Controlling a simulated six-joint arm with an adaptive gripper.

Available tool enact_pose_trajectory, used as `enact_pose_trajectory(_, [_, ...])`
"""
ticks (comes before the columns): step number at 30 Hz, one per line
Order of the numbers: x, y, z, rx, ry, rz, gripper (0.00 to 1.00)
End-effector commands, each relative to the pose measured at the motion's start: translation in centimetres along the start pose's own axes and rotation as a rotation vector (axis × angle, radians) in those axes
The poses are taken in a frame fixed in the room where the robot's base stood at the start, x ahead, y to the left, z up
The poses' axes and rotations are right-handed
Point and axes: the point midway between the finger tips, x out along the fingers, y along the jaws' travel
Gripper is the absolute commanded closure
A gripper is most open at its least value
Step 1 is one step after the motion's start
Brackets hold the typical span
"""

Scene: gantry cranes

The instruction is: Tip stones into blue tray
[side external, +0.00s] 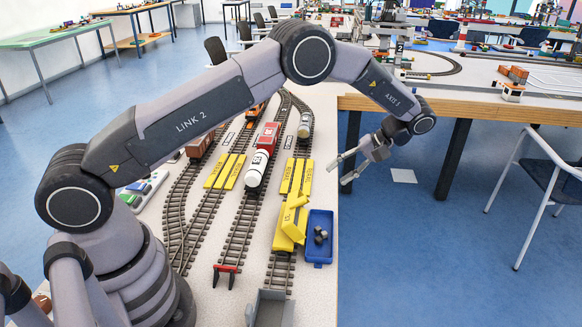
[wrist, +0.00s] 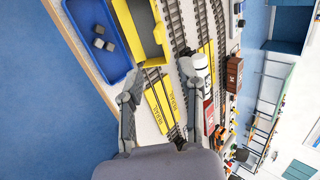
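The blue tray (side external: 318,254) lies on the white table beside the track, near its right edge. Several grey stones (side external: 321,236) lie in it; they also show in the wrist view (wrist: 99,41). The yellow tipper wagon (side external: 290,224) stands on the track just left of the tray, its bin tilted. In the wrist view, the visible inside of the bin (wrist: 150,35) shows no stones. My gripper (side external: 337,176) is open and empty, raised near the table's right edge, behind the tray in the side view. Both fingers (wrist: 157,84) show spread apart in the wrist view.
Yellow plates (side external: 297,176) lie between rails behind the wagon. A white tank wagon (side external: 257,168) and a red wagon (side external: 267,137) stand on the neighbouring track. A red buffer stop (side external: 227,270) is at the front. A wood-edged table (side external: 470,108) stands to the right.

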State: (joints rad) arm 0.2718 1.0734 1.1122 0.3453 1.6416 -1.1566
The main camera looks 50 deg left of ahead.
Motion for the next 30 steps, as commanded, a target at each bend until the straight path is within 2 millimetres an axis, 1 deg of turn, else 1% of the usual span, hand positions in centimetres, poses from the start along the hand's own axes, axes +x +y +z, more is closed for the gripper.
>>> enact_pose_trajectory(7, [-0.1,0.0,0.0,0.0,0.0,0.0,0.63])
enact_pose_trajectory(10, [-0.1,-0.3,-0.1,-0.022,-0.004,0.013,0.76])
enact_pose_trajectory(12, [-0.1,-1.1,-0.4,-0.094,-0.019,0.055,0.85])
enact_pose_trajectory(14, [0.0,-2.3,-0.8,-0.211,-0.048,0.118,0.93])
enact_pose_trajectory(15, [0.2,-3.3,-0.9,-0.313,-0.077,0.169,0.98])
enact_pose_trajectory(16, [0.3,-4.1,-1.1,-0.401,-0.103,0.211,1.0])
enact_pose_trajectory(21, [1.2,-8.9,-0.9,-0.943,-0.311,0.429,1.0])
enact_pose_trajectory(24, [1.8,-11.2,-0.4,-1.211,-0.437,0.512,1.0])
enact_pose_trajectory(27, [2.2,-12.6,0.0,-1.391,-0.529,0.561,1.0])
enact_pose_trajectory(30, [2.6,-13.1,0.1,-1.479,-0.576,0.58,1.0])
